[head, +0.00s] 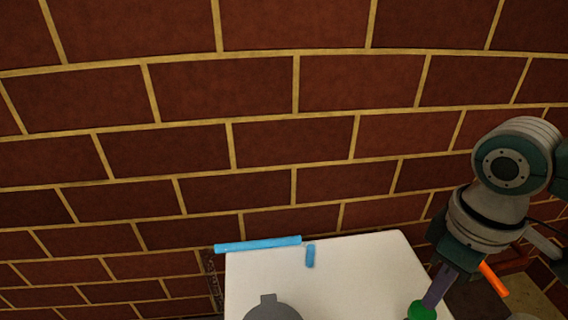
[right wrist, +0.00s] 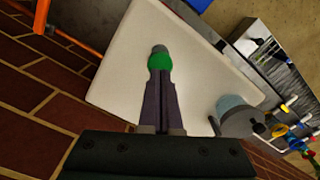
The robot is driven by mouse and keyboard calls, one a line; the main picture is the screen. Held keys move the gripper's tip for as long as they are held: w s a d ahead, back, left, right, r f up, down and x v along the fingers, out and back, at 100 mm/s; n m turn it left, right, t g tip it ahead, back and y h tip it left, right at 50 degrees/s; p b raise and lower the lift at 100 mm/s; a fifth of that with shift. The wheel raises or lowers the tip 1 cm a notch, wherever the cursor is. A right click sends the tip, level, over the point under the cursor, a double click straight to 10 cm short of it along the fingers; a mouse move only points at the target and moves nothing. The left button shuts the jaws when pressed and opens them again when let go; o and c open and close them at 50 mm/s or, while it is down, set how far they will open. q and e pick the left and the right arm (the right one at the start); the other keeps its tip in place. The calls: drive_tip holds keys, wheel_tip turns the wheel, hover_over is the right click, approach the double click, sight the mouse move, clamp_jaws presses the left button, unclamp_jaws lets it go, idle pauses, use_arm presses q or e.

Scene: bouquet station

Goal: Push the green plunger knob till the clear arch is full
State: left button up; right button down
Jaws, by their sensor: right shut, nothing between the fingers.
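The green plunger knob (head: 421,311) shows at the bottom edge of the head view, over the white table. In the right wrist view the green knob (right wrist: 159,62) lies right at my fingertips, with a small grey piece beyond it. My right gripper (head: 432,302) is shut and empty. Its fingers (right wrist: 160,78) point at the knob and overlap it in both views; I cannot tell if they press on it. I cannot make out the clear arch in either view. My left gripper is not in view.
The white table (head: 350,275) stands against a brick wall. A long blue bar (head: 258,245) and a short blue piece (head: 310,256) are at its back edge. A grey round object (head: 271,312) is at the front. Several coloured rings (right wrist: 278,130) show at right in the wrist view.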

sight(424, 311)
drive_tip(key=shift+f, duration=0.15)
drive_tip(key=shift+f+b, duration=0.9)
drive_tip(key=shift+f, duration=0.15)
drive_tip(key=shift+f+b, duration=0.95)
drive_tip(key=shift+f, duration=0.3)
drive_tip(key=shift+r+p, duration=2.4)
drive_tip(key=shift+p, duration=0.35)
wheel_tip(424, 311, up, 9)
drive_tip(key=p, duration=0.9)
drive_tip(key=shift+p, duration=0.3)
